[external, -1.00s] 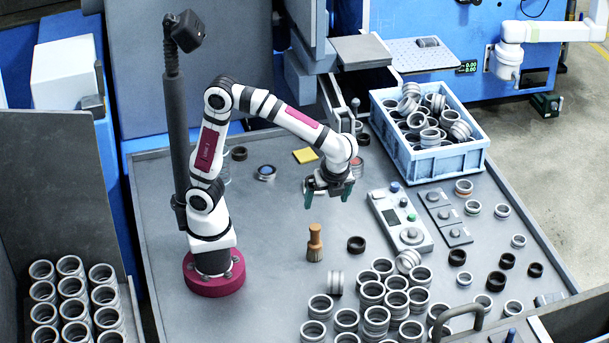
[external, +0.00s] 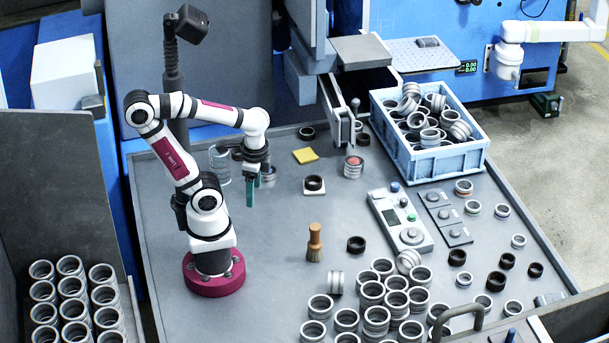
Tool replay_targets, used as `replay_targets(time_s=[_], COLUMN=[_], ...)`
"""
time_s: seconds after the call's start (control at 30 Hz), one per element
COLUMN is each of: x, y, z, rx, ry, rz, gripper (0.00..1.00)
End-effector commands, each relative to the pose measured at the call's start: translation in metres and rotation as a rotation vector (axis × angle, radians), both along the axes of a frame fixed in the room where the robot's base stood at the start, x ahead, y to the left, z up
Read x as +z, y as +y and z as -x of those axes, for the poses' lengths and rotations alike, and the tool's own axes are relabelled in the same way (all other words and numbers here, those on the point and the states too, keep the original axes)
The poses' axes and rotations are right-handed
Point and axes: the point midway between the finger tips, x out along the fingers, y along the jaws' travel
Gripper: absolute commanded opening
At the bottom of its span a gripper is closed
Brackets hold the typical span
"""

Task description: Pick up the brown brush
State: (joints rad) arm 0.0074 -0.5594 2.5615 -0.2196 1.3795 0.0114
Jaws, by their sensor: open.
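The brown brush (external: 315,243) stands upright on the grey table (external: 270,305), with its wooden handle up and its bristles down. My gripper (external: 250,195) has green fingers that point down. It is open and empty, above the table to the left of the brush and farther back. It is clearly apart from the brush. No part of the brush is hidden.
A black ring (external: 356,244) lies just right of the brush, and metal rings (external: 376,320) stand in stacks in front of it. A control panel (external: 401,220) and a blue crate (external: 432,158) are to the right. The table left of the brush is clear.

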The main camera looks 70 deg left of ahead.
Motion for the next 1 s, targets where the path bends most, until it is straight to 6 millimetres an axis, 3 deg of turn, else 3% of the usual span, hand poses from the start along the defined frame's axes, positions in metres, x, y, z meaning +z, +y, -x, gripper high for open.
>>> replay_targets(time_s=[0.17, 0.27, 0.37, 0.47, 0.6, 0.7, 0.8, 0.87, 1.0], x=[-0.001, -0.016, -0.042, -0.068, -0.106, -0.129, -0.143, -0.147, -0.161], y=[0.0, -0.006, -0.018, -0.02, 0.012, 0.039, 0.054, 0.053, 0.025], z=[0.0, 0.004, -0.001, -0.026, -0.063, -0.074, -0.078, -0.082, -0.103], rx=[0.017, 0.224, 0.695, 1.263, 1.946, 2.26, 2.413, 2.444, 2.445], ry=[0.011, 0.116, 0.308, 0.488, 0.679, 0.768, 0.814, 0.826, 0.835], rz=[0.008, 0.103, 0.324, 0.598, 0.957, 1.14, 1.237, 1.259, 1.254], gripper=[0.73, 0.73, 0.73, 0.73, 0.73, 0.73, 0.73, 0.73, 0.73])
